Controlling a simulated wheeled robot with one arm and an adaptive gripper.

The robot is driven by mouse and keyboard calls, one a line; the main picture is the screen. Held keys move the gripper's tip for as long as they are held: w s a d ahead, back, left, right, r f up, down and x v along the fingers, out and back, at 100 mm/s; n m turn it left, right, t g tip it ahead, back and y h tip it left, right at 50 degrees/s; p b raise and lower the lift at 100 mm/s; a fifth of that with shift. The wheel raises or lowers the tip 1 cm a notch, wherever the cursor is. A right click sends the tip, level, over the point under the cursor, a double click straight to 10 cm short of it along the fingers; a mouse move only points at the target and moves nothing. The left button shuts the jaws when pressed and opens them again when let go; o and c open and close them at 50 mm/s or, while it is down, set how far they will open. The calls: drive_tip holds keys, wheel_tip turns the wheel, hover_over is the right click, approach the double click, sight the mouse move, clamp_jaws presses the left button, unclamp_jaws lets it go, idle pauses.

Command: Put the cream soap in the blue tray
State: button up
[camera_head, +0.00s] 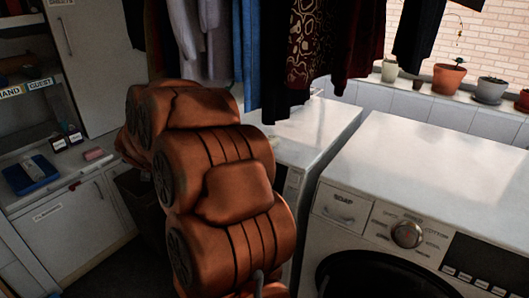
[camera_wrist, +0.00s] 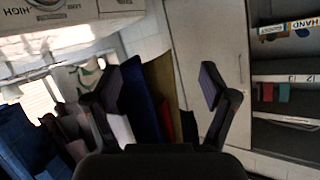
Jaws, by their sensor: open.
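The blue tray (camera_head: 43,184) sits on the counter at the left of the head view. A pale, whitish-grey bar-like thing (camera_head: 38,166) lies in or across it; I cannot tell whether this is the cream soap. A pinkish bar (camera_head: 94,155) lies on the counter to the right of the tray. My gripper (camera_wrist: 170,76) is open in the wrist view, with nothing between its fingers. It is hidden behind my orange arm or out of frame in the head view. Neither the tray nor any soap is clear in the wrist view.
Small dark boxes (camera_head: 67,140) stand behind the pinkish bar. White cabinet doors (camera_head: 63,230) are below the counter. Clothes (camera_head: 300,45) hang above the white machines (camera_head: 430,180) at the right. Flowerpots (camera_head: 448,79) line the window ledge. A labelled shelf (camera_wrist: 285,79) shows in the wrist view.

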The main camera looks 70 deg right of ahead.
drive_tip(key=shift+s+d+f+m+g+h+b, duration=0.75)
drive_tip(key=shift+s+d+f+m+g, duration=1)
drive_tip(key=shift+s+d, duration=2.35)
drive_tip(key=shift+s+d+f+m+g+h+b, duration=0.45)
drive_tip(key=shift+s+d+f+m+g+h, duration=0.7)
drive_tip(key=shift+s+d+g, duration=2.1)
drive_tip(key=shift+s+d+f+m+g+h+b, duration=0.7)
drive_tip(key=shift+s+d+f+m+g, duration=0.7)
drive_tip(key=shift+s+d, duration=3.55)
drive_tip(key=shift+s+d+f+p, duration=0.2)
drive_tip(key=shift+s+d+f, duration=0.15)
drive_tip(key=shift+d, duration=0.25)
drive_tip(key=shift+s+d+f+p, duration=0.2)
drive_tip(key=shift+s+d, duration=0.15)
drive_tip(key=shift+d, duration=0.2)
drive_tip(key=shift+x, duration=0.8)
drive_tip(key=shift+w, duration=0.1)
drive_tip(key=shift+c, duration=0.2)
